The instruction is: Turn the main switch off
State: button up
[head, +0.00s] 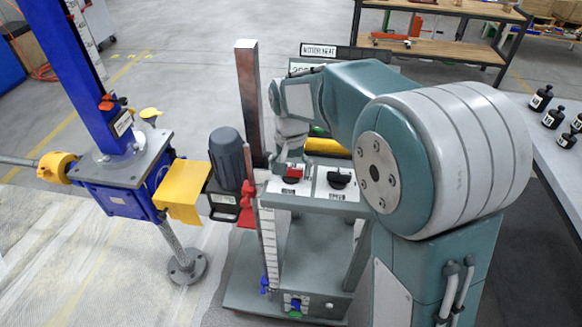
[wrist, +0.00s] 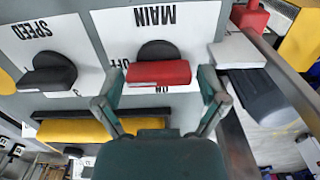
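The main switch is a red knob (wrist: 160,72) on a dark round base, on a panel with a white MAIN label (wrist: 155,20). The labels appear upside down in the wrist view; OFF is at the knob's upper left and ON just below it. The red knob also shows small in the head view (head: 292,173). My gripper (wrist: 160,80) is open, with one finger at each side of the red knob. I cannot tell whether the fingers touch it. In the head view, my gripper's fingertips are hard to make out above the panel.
A black SPEED knob (wrist: 47,76) sits beside the main switch. A yellow bar (wrist: 75,131) runs near the panel. A grey motor (head: 228,158) and a blue column (head: 85,70) stand left of the panel (head: 320,208). Black weights (head: 553,117) lie on the right table.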

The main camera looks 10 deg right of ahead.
aim_at(290, 168)
dwell(0.3)
notch_tip(290, 168, up, 12)
jog(key=shift+a, duration=0.15)
dwell(0.4)
jog(key=shift+w, duration=0.1)
